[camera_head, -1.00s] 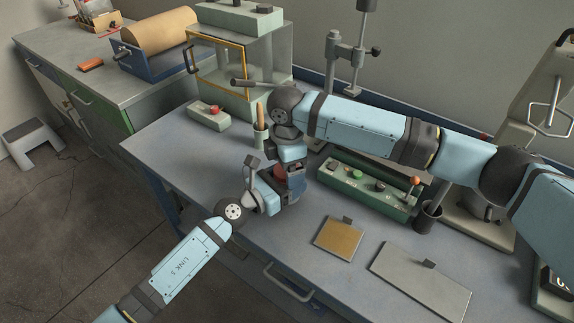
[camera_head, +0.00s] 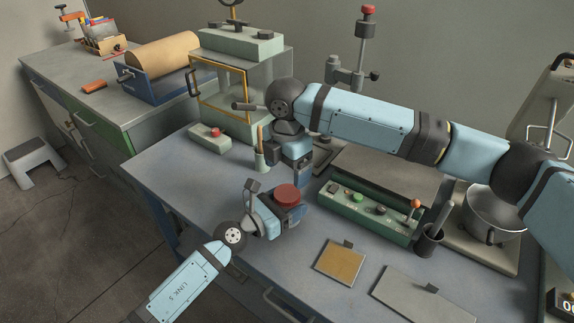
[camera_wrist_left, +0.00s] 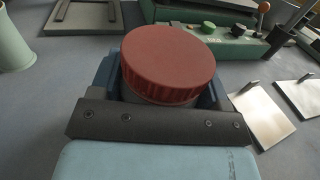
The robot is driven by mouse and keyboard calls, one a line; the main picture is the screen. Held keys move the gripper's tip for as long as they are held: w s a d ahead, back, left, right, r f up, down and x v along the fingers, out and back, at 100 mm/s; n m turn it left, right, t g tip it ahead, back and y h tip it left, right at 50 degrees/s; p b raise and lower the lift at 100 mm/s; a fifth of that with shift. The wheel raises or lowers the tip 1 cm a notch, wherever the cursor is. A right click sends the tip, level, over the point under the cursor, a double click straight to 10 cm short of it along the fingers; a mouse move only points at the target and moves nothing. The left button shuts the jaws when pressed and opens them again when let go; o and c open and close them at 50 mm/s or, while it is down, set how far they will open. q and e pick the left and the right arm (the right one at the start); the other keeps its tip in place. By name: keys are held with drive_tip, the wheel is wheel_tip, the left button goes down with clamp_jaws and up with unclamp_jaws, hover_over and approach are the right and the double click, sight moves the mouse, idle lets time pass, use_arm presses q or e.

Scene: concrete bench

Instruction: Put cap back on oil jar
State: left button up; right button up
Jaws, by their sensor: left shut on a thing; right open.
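The oil jar's red cap (camera_head: 287,194) sits on top of the jar, and it fills the middle of the left wrist view (camera_wrist_left: 168,62). It looks level there. The jar body below is almost wholly hidden by the cap and my gripper, so I cannot tell how tightly the cap is seated. My left gripper (camera_head: 284,210) is shut around the jar, with a blue finger on each side in the left wrist view. My right gripper (camera_head: 299,184) is open and empty, pointing down just behind the cap and apart from it.
A green control box (camera_head: 368,210) with buttons and a lever stands right of the grippers. A dark cup (camera_head: 430,240), a tan plate (camera_head: 340,262) and a grey plate (camera_head: 425,292) are farther right. A small pot (camera_head: 262,158) stands behind. The bench's left part is clear.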

sight(287, 193)
drive_tip(key=shift+r+n, duration=0.55)
drive_tip(key=shift+n, duration=0.55)
drive_tip(key=shift+f, duration=0.1)
drive_tip(key=shift+f, duration=3.9)
drive_tip(key=c, duration=0.9)
drive_tip(key=shift+c, duration=0.3)
drive_tip(key=m, duration=0.2)
drive_tip(key=shift+m, duration=0.4)
drive_tip(key=m, duration=0.3)
drive_tip(key=shift+m, duration=0.4)
